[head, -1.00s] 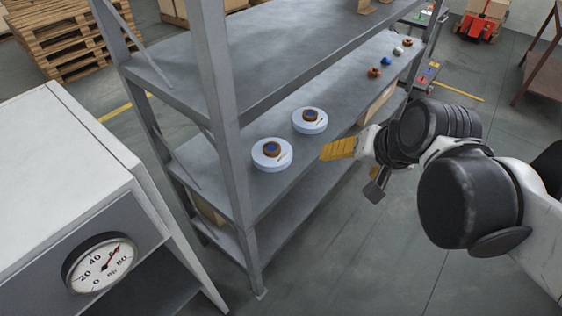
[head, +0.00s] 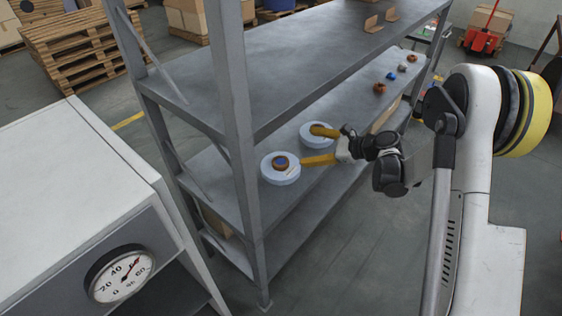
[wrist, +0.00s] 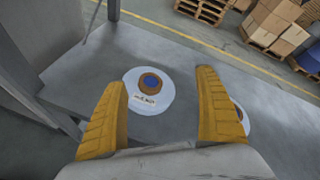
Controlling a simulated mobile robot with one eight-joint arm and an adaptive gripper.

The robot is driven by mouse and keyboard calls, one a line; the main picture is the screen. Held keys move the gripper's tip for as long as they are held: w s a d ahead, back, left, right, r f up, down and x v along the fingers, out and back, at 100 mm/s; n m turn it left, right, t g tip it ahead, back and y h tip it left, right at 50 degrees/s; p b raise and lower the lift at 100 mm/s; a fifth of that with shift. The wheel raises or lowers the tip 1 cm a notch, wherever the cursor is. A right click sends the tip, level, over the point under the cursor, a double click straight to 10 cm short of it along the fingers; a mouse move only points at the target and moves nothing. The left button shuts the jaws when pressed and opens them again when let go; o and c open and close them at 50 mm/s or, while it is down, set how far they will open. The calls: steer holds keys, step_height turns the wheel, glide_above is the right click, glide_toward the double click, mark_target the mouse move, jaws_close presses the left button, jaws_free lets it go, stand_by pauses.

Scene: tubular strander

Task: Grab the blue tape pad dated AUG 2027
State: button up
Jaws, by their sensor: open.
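Two round, pale blue pads lie on the grey shelf, each with a small brown ring with a blue centre on top. The nearer pad (head: 281,175) is at the left; in the wrist view this pad (wrist: 150,106) shows between my fingers with a small label, too blurred to read. The farther pad (head: 308,141) is partly covered by one finger; in the wrist view a pad edge (wrist: 243,118) shows beside the right finger. My gripper (head: 306,145) is open and empty, its yellow fingers at the pads. Whether they touch either pad is unclear.
A grey shelf upright (head: 232,120) stands left of the pads, and the upper shelf (head: 290,60) is above and behind them. Several small rolls (head: 380,87) lie farther along the shelf. A white cabinet with a dial gauge (head: 120,275) stands at the left.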

mark_target(284, 163)
steer(key=f+m+y, duration=0.1)
steer(key=f, duration=0.2)
steer(key=f+m+y, duration=0.1)
steer(key=f+m, duration=0.1)
steer(key=f, duration=0.2)
steer(key=f+m+y, duration=0.1)
steer(key=f, duration=0.2)
steer(key=shift+s+a+f+m+t, duration=0.1)
steer(key=shift+a+f+m+t, duration=0.05)
steer(key=shift+a+m+t, duration=0.2)
steer(key=shift+f, duration=0.25)
steer(key=b+x, duration=0.1)
steer(key=x, duration=0.4)
steer(key=shift+s, duration=0.1)
steer(key=b+x, duration=0.1)
steer(key=x, duration=0.1)
steer(key=b+x, duration=0.2)
steer(key=x, duration=0.1)
steer(key=shift+w+d, duration=0.2)
steer(key=shift+w, duration=0.2)
steer(key=shift+w+a, duration=0.2)
steer(key=shift+a, duration=0.1)
steer(key=shift+r, duration=0.1)
steer(key=c, duration=1.5)
